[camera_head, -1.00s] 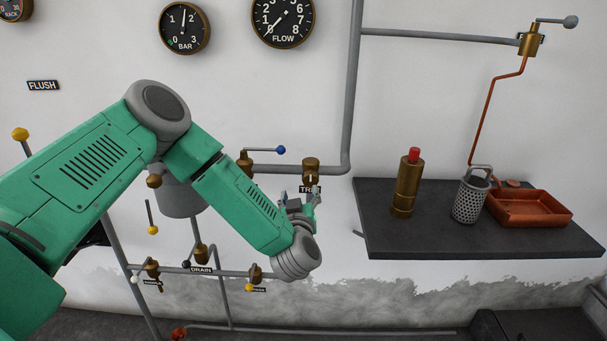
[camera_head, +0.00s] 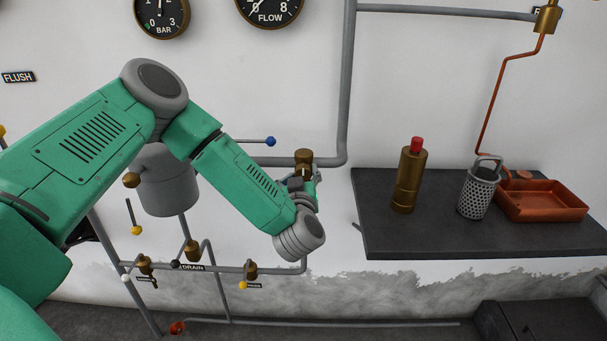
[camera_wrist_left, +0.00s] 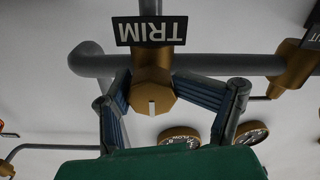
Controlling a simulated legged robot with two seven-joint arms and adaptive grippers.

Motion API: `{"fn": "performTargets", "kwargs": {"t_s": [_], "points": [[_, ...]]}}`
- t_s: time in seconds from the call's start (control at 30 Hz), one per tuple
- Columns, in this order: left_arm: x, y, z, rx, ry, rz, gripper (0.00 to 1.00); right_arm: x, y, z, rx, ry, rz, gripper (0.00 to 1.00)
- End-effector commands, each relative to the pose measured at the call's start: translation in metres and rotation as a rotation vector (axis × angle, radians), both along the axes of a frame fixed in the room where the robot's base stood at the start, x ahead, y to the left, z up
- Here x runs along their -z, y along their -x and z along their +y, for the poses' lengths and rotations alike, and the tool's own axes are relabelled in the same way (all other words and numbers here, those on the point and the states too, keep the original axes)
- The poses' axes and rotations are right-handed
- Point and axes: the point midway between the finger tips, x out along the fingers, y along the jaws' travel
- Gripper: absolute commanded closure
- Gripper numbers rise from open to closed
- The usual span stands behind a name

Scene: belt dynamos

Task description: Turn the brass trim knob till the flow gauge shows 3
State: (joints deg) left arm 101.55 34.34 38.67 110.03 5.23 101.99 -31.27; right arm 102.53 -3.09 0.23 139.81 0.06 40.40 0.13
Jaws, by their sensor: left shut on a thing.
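The brass trim knob (camera_head: 303,158) sits on the grey pipe left of the shelf. In the left wrist view the knob (camera_wrist_left: 152,92) is faceted, with a white mark on its face, under an upside-down TRIM plate (camera_wrist_left: 149,31). My left gripper (camera_head: 307,177) is at the knob; in the left wrist view its blue-padded fingers (camera_wrist_left: 152,98) are shut on the knob from both sides. The flow gauge (camera_head: 270,10) is cut by the top edge; its needle's visible part points low left. The gauge (camera_wrist_left: 180,136) also shows upside down in the left wrist view. My right gripper is not in view.
A blue-tipped valve lever (camera_head: 270,141) is just left of the knob. A dark shelf (camera_head: 440,245) to the right holds a brass bottle with red cap (camera_head: 409,178), a perforated canister (camera_head: 478,190) and a copper tray (camera_head: 545,202). Drain valves (camera_head: 193,250) sit below left.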

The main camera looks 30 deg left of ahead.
Motion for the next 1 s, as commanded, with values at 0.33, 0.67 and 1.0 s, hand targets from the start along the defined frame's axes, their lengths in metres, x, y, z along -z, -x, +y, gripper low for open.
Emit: {"fn": "performTargets", "kwargs": {"t_s": [0.33, 0.67, 1.0], "points": [[-0.005, -0.004, -0.011, 0.031, 0.01, -0.01, 0.81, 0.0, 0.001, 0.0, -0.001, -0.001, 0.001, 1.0], [-0.01, -0.006, -0.015, 0.036, -0.059, 0.028, 0.81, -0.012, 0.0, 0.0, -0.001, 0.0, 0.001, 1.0], [-0.013, -0.007, -0.017, 0.039, -0.288, 0.166, 0.81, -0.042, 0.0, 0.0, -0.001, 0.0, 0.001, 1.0]]}}
